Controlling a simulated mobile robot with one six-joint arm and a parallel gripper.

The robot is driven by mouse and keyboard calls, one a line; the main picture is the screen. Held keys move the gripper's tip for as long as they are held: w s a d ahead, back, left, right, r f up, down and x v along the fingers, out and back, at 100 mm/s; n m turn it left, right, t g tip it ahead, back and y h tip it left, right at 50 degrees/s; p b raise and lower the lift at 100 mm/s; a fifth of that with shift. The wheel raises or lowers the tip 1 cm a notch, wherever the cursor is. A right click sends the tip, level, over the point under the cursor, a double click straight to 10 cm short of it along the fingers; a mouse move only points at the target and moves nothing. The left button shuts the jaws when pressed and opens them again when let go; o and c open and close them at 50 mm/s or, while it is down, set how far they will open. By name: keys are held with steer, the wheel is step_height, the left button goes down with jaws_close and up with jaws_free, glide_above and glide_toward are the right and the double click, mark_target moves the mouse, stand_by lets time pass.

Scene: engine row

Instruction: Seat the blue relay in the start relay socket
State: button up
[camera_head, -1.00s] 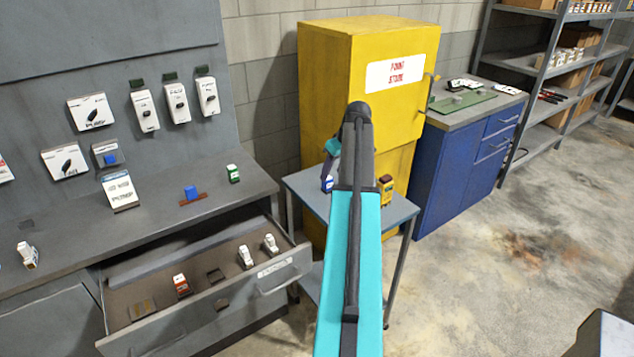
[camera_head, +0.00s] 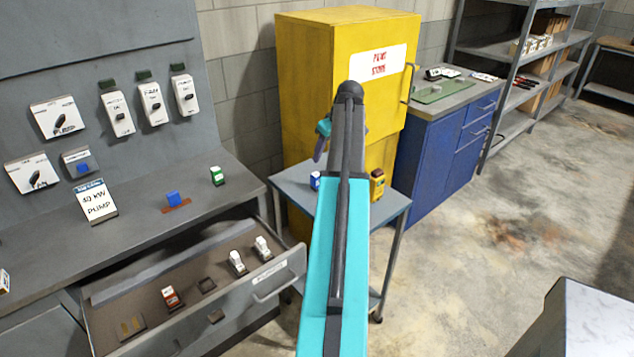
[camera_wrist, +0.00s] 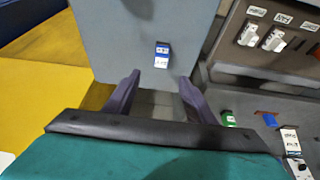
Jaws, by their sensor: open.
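A blue relay with a white label (camera_head: 315,180) stands on the small grey table (camera_head: 398,203), partly beside my arm. It also shows in the wrist view (camera_wrist: 162,54), beyond and between my fingertips. My gripper (camera_wrist: 155,80) is open and empty, apart from the relay. In the head view my purple gripper fingers (camera_head: 319,148) hang above the table, mostly hidden by my arm. A blue block (camera_head: 173,199) sits on a reddish base on the bench. Another blue block (camera_head: 83,168) is on a wall-panel unit. I cannot read which socket is the start relay one.
The open drawer (camera_head: 215,325) holds a red-and-white relay (camera_head: 170,297), two white ones and empty dark sockets. A green relay (camera_head: 217,176) stands on the bench. An orange-brown relay (camera_head: 377,184) shares the small table. A yellow cabinet (camera_head: 300,90) stands behind it.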

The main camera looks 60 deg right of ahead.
mark_target(316, 174)
steer(key=shift+p+x, duration=1.05)
steer(key=shift+x, duration=3.1)
steer(key=shift+s, duration=0.1)
steer(key=shift+f, duration=0.1)
steer(key=shift+p+x, duration=0.95)
steer(key=shift+x, duration=0.15)
steer(key=shift+p+x, duration=0.4)
steer(key=shift+x, duration=1)
steer(key=shift+a, duration=0.15)
steer(key=c, duration=1.2)
steer(key=shift+o, duration=0.2)
